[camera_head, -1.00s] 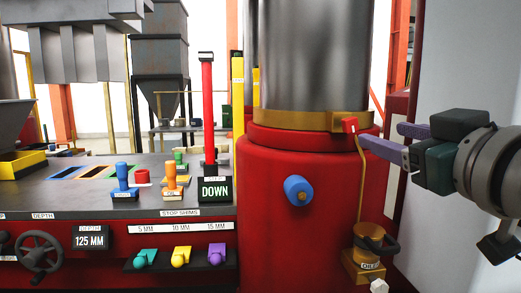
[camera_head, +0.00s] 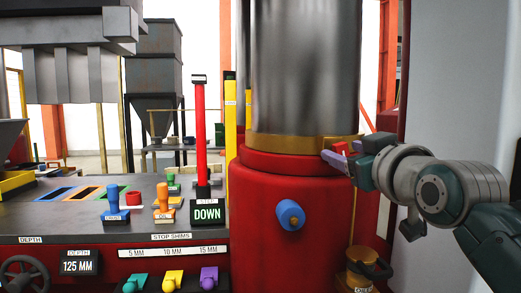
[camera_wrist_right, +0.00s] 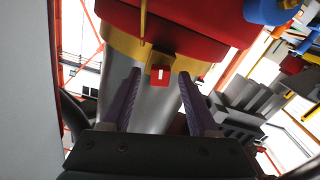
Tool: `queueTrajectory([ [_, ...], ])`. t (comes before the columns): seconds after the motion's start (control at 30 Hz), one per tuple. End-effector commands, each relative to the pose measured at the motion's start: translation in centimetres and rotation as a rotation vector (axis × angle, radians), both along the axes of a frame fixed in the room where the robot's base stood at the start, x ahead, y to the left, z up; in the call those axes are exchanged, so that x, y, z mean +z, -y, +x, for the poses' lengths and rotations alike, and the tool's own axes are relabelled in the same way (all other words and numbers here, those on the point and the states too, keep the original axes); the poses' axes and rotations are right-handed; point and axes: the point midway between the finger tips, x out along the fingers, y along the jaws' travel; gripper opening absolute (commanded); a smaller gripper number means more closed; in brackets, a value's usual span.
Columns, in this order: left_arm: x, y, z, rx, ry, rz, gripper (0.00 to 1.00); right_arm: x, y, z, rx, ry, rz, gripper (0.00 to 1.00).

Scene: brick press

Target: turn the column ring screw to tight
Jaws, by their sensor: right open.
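The column ring screw (camera_head: 340,148) has a small red head on the brass ring (camera_head: 290,143) around the steel column (camera_head: 305,65). In the right wrist view the screw (camera_wrist_right: 160,75) shows a white mark along its face, roughly upright in that picture. My right gripper (camera_head: 341,155) is at the right side of the ring, its purple fingers partly overlapping the screw in the head view. In the right wrist view the gripper (camera_wrist_right: 160,82) is open, with one finger on either side of the screw and visible gaps. I cannot tell the exact depth. My left gripper is not in view.
A blue knob (camera_head: 290,215) sticks out of the red column base (camera_head: 265,250) below the ring. An oil can (camera_head: 362,272) stands at lower right. The control table (camera_head: 60,222) with levers is on the left. A grey panel (camera_head: 455,90) bounds the right side.

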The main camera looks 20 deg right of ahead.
Motion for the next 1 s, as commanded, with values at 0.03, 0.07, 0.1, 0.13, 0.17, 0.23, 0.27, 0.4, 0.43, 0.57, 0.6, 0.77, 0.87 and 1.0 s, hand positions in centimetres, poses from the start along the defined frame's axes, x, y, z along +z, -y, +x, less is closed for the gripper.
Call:
queueTrajectory([
  [0.03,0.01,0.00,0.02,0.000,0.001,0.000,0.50,0.00,0.00,-0.01,0.000,0.000,0.000,0.60],
  [0.07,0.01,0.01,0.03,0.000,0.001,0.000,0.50,0.00,0.01,-0.01,0.000,0.000,0.000,0.60],
  [0.1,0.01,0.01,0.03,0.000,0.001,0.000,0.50,0.00,0.00,-0.02,0.000,0.000,0.000,0.59],
  [0.13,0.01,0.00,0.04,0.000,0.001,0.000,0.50,0.00,0.00,-0.02,0.000,0.000,0.000,0.56],
  [0.17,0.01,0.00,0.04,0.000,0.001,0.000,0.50,0.00,0.00,-0.02,0.000,0.000,0.000,0.52],
  [0.23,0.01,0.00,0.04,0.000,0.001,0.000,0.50,0.00,-0.01,-0.03,0.000,0.000,0.000,0.44],
  [0.27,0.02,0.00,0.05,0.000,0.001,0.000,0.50,0.00,-0.01,-0.03,0.000,0.000,0.000,0.41],
  [0.4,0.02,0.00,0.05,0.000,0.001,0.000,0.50,-0.01,0.00,-0.03,0.000,0.000,0.000,0.25],
  [0.43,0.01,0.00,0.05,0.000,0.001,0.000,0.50,-0.01,0.00,-0.03,0.000,0.000,0.000,0.22],
  [0.57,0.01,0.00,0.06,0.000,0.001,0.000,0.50,-0.01,-0.01,-0.04,0.000,0.000,0.000,0.07],
  [0.6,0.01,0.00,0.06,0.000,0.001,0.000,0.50,-0.01,-0.01,-0.04,0.000,0.000,0.000,0.03],
  [0.77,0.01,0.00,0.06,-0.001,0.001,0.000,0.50,-0.01,0.00,-0.04,0.000,0.000,0.000,0.00],
  [0.87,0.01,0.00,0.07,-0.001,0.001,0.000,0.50,0.00,0.00,-0.04,0.000,0.000,0.000,0.00],
  [1.0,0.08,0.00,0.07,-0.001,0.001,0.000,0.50,0.02,0.00,-0.04,0.000,0.001,0.005,0.00],
])
